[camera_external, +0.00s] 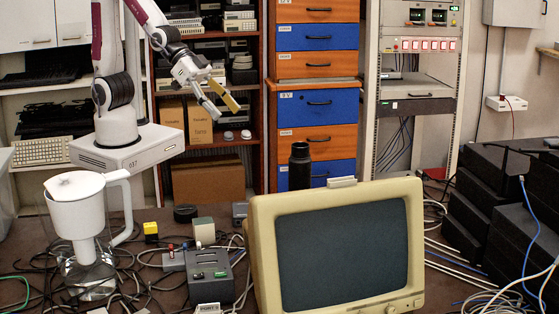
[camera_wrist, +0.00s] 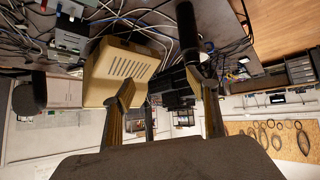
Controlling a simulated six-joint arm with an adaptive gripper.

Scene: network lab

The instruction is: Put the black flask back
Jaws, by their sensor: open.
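The black flask (camera_external: 300,167) stands upright on the table behind the beige monitor, whose casing hides its lower part in the external view. In the wrist view the flask (camera_wrist: 187,28) shows at the top, beyond my gripper's fingertips. My gripper (camera_external: 218,103) is raised above the table, to the left of the flask and well apart from it. Its fingers are spread and nothing is between them. In the wrist view the two fingers of my gripper (camera_wrist: 160,88) frame the monitor and the cables.
The beige monitor (camera_external: 340,245) fills the front middle. A white jug-like appliance (camera_external: 77,210) stands at the left, with tangled cables and small boxes (camera_external: 208,265) between. Black boxes (camera_external: 510,225) are stacked at the right. Drawers (camera_external: 318,92) and a rack (camera_external: 420,85) stand behind.

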